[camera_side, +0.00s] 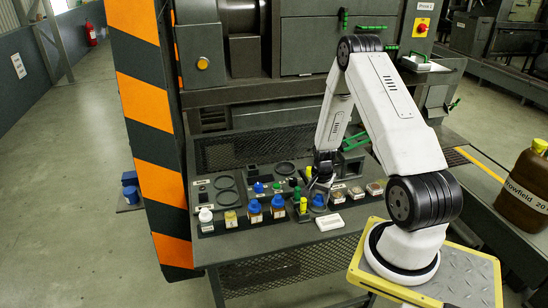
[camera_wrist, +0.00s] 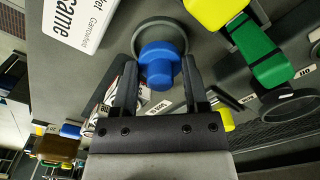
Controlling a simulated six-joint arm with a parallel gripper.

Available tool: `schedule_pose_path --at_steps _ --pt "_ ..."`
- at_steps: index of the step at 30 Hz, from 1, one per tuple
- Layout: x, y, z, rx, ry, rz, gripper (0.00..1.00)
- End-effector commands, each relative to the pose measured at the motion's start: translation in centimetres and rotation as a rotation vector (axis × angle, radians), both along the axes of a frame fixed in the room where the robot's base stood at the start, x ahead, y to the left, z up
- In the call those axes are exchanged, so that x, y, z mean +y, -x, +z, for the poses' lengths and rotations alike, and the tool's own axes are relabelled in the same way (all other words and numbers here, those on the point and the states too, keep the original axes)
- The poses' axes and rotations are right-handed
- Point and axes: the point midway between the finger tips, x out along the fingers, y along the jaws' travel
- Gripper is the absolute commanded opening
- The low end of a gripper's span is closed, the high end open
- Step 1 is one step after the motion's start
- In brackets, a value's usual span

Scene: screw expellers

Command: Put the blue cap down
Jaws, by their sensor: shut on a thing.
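The blue cap (camera_wrist: 160,62) sits between the two fingers of my gripper (camera_wrist: 161,78) in the wrist view, and the fingers are shut on it. It has a round knob on a wider flange. A dark grey round ring or dish (camera_wrist: 180,32) shows behind the cap; I cannot tell whether the cap touches it. In the side view my gripper (camera_side: 318,184) points down at the front right of the bench, with the blue cap (camera_side: 318,201) low at its tips. The fingertips are small and partly hidden there.
A white labelled block (camera_side: 330,222) lies close by in front. Several bottles with blue, white and yellow tops line the front, including a white-capped one (camera_side: 205,217). Empty dark round rings (camera_side: 225,190) lie at the left.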

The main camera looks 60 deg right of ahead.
Motion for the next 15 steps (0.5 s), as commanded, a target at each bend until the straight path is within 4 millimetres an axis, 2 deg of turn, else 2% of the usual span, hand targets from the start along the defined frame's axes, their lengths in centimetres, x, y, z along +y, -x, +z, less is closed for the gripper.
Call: schedule_pose_path --at_steps 3,15 --pt "-0.02 -0.01 -0.65 -0.001 0.001 0.000 0.03" --pt "-0.02 0.00 -0.91 -0.001 0.001 0.000 0.03"
